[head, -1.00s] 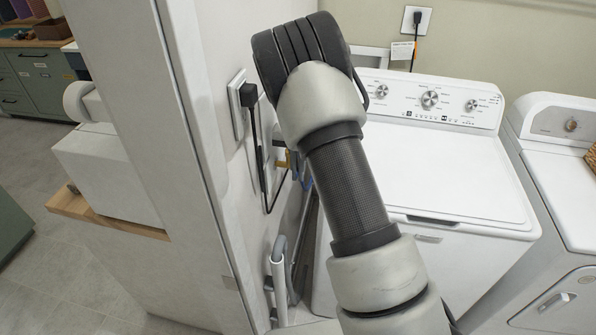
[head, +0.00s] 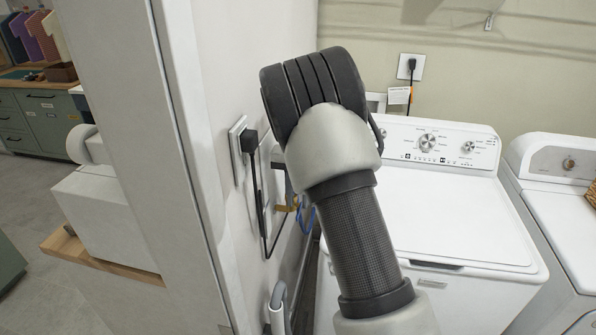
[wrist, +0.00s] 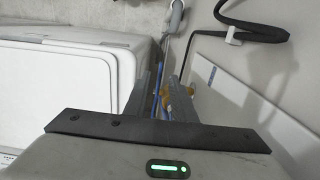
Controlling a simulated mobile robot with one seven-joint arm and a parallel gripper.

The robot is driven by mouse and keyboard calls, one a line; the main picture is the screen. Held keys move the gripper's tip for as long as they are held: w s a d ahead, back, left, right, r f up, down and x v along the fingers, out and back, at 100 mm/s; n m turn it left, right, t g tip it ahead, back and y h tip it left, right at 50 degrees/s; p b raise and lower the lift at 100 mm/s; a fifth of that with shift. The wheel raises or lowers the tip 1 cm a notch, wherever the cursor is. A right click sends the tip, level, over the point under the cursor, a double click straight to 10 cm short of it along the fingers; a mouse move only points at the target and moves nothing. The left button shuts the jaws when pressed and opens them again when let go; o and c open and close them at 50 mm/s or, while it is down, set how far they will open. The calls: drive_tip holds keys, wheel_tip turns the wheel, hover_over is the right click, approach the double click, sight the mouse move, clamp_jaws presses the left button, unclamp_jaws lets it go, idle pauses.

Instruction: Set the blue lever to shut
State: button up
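Blue parts (head: 309,217) show low on the wall beside the washer in the head view, next to a brass-coloured fitting (head: 291,203). They are small and partly covered by my arm, so I cannot tell which part is the lever or how it is set. In the wrist view a thin blue strip (wrist: 157,84) and brass-yellow pieces (wrist: 189,91) show beyond and between my gripper's fingers. My gripper (wrist: 160,92) has its two grey fingers apart, with a gap between them. I cannot tell whether they touch the blue part. My arm hides the fingertips in the head view.
A white washer (head: 455,215) stands close on the right, with another white appliance (head: 565,190) beyond it. The wall on the left carries a plug and black cord (head: 255,165). A black hose (wrist: 255,28) runs along the wall in the wrist view. The gap beside the washer is narrow.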

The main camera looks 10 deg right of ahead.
sight(298, 213)
wheel_tip(298, 213, up, 11)
drive_tip(key=shift+f, duration=0.15)
drive_tip(key=s+d+r+n+t+y, duration=0.1)
drive_tip(key=s+r, duration=0.5)
drive_tip(key=s, duration=0.2)
drive_tip(key=s+d+r+n+t, duration=0.1)
drive_tip(key=s+r+t, duration=0.1)
drive_tip(key=s+r, duration=0.45)
drive_tip(key=s+f+n+t, duration=0.1)
drive_tip(key=s+f, duration=0.1)
drive_tip(key=s, duration=0.7)
drive_tip(key=s+f+n+t+h, duration=0.1)
drive_tip(key=s+f, duration=0.1)
drive_tip(key=s, duration=0.7)
drive_tip(key=shift+a+f+n+t, duration=0.25)
drive_tip(key=shift+a+n+t, duration=0.05)
drive_tip(key=shift+t, duration=0.1)
